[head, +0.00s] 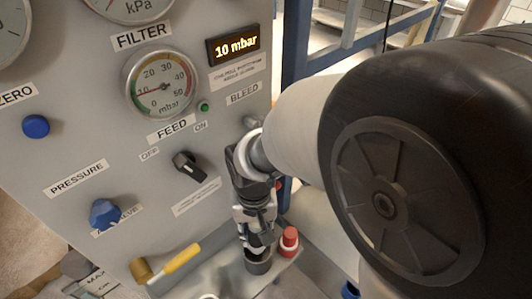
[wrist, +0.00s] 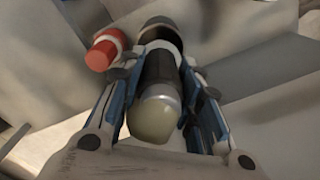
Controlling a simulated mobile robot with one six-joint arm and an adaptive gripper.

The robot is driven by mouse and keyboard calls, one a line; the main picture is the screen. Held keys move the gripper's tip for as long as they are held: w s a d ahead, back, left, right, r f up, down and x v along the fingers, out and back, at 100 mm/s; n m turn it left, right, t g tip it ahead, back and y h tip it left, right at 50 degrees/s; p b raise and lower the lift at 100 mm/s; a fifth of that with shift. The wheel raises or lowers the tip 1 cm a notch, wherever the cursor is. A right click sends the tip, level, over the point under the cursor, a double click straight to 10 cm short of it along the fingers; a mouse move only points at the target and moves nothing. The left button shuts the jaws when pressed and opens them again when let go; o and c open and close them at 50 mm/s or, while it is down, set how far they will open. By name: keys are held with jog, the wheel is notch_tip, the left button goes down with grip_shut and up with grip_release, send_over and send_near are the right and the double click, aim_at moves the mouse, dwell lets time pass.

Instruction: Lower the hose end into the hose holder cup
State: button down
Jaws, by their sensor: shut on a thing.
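My gripper (head: 258,235) points down at the lower right of the panel in the head view. In the wrist view, my gripper (wrist: 160,72) has its fingers on both sides of the hose end (wrist: 160,72), a black cylinder with a silver collar and a pale rounded near end. The gripper is shut on it. The hose holder cup (head: 259,266) is dark grey and stands just below the fingertips. In the wrist view the cup (wrist: 157,23) lies straight beyond the hose end. The hose end's far tip overlaps the cup there; I cannot tell how far it is inside.
A red-capped fitting (head: 289,241) stands close to the right of the cup. It also shows in the wrist view (wrist: 104,50). A yellow-handled tool (head: 178,262) lies to the left. The grey panel (head: 100,140) with gauges and knobs rises behind. A display reads 10 mbar.

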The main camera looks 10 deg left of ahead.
jog(key=shift+f, duration=0.45)
jog(key=shift+r, duration=0.1)
jog(key=c, duration=1.1)
grip_release()
jog(key=shift+r, duration=0.1)
notch_tip(320, 180, up, 12)
jog(key=shift+f, duration=0.1)
jog(key=shift+d, duration=0.1)
jog(key=s+d+r+t, duration=0.1)
jog(key=s+d, duration=0.2)
jog(key=d, duration=0.3)
jog(key=s+d+r+m+t, duration=0.1)
jog(key=s+d+r+t, duration=0.1)
jog(key=d, duration=0.5)
jog(key=s+d+r+m+t, duration=0.1)
jog(key=s+d+r, duration=0.1)
jog(key=s+d, duration=0.2)
jog(key=shift+s+d+t, duration=0.15)
jog(key=shift+d+t, duration=0.15)
jog(key=shift+d, duration=1.35)
